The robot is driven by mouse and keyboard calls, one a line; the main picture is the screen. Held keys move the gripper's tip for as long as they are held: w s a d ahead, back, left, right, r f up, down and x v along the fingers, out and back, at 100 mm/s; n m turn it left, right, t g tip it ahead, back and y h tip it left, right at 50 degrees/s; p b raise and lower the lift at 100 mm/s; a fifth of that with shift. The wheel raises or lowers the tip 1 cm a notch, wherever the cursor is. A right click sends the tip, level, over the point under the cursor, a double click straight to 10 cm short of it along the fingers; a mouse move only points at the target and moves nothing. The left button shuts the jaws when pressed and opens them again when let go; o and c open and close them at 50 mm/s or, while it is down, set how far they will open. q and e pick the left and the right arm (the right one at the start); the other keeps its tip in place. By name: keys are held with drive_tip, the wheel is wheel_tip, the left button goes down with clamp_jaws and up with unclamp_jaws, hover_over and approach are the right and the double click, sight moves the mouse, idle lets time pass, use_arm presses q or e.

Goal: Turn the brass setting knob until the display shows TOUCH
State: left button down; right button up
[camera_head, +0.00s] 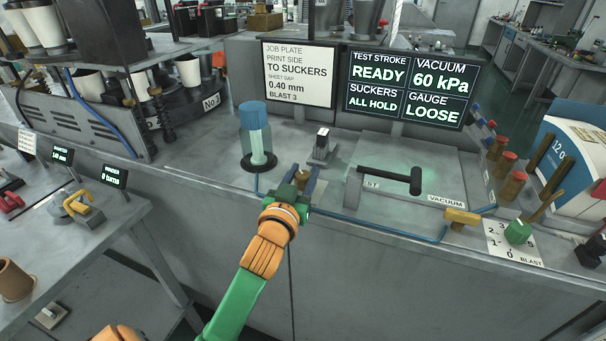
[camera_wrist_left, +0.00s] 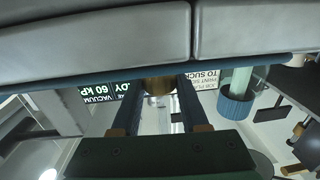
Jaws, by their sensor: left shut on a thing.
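The brass setting knob (camera_head: 302,176) stands near the front edge of the bench. My left gripper (camera_head: 304,182) reaches it from the front, with its two dark fingers shut on either side of the knob. The left wrist view also shows the brass knob (camera_wrist_left: 158,84) between the fingertips. The black display (camera_head: 410,88) at the back reads TEST STROKE READY, VACUUM 60 kPa, SUCKERS ALL HOLD and GAUGE LOOSE. My right gripper is not in view.
A blue-capped clear cylinder (camera_head: 256,136) stands left of the knob. A small metal block (camera_head: 322,145) is behind it. A black-handled lever (camera_head: 390,174) is to the right. A white job plate (camera_head: 298,73) stands behind. A blue hose (camera_head: 370,222) runs along the front edge.

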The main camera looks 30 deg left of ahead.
use_arm(q)
drive_tip(key=shift+r+m+t+h+p, duration=0.15)
drive_tip(key=shift+m+t+h+p, duration=0.15)
drive_tip(key=shift+m+h+p, duration=0.6)
drive_tip(key=shift+m+h, duration=0.3)
drive_tip(key=shift+h, duration=0.5)
drive_tip(key=shift+m+h, duration=0.7)
drive_tip(key=shift+h, duration=0.5)
drive_tip(key=m+h, duration=0.2)
drive_tip(key=h, duration=0.1)
drive_tip(key=shift+f+b, duration=0.3)
drive_tip(key=shift+b, duration=0.1)
drive_tip(key=shift+m+g+h+b, duration=0.4)
drive_tip(key=shift+m+h+b, duration=0.35)
drive_tip(key=shift+h, duration=0.35)
drive_tip(key=shift+r+m+h+b, duration=0.15)
drive_tip(key=shift+m+h+b, duration=0.15)
drive_tip(key=shift+h, duration=0.2)
